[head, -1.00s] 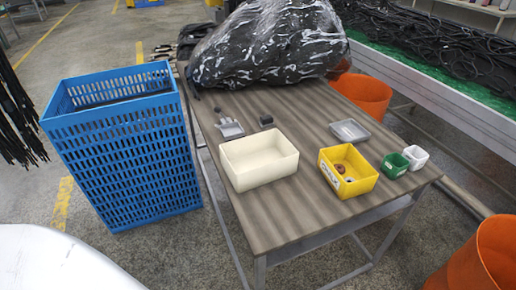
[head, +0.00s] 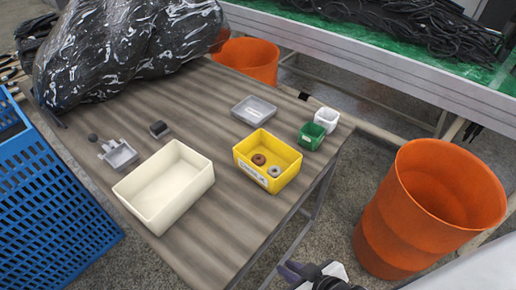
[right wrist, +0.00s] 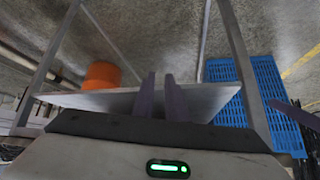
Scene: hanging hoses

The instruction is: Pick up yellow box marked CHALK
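The yellow box (head: 243,172) stands upright on the table near its right edge, open at the top. A white label is on its front side, but the lettering is too small to read. A brown ring (head: 259,159) and a grey ring (head: 274,172) lie inside it. My right gripper (head: 290,270) is low at the bottom of the head view, below and in front of the box, beyond the table edge, and not touching the box. In the right wrist view its two fingers (right wrist: 160,95) stand apart with a narrow, empty gap. My left gripper is not in view.
The striped table (head: 215,225) also holds a cream bin (head: 150,205), a grey tray (head: 253,110), green (head: 311,136) and white (head: 326,119) cups, and a black plastic bundle (head: 120,50). An orange barrel (head: 400,225) stands right of the table, a blue crate (head: 50,200) left.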

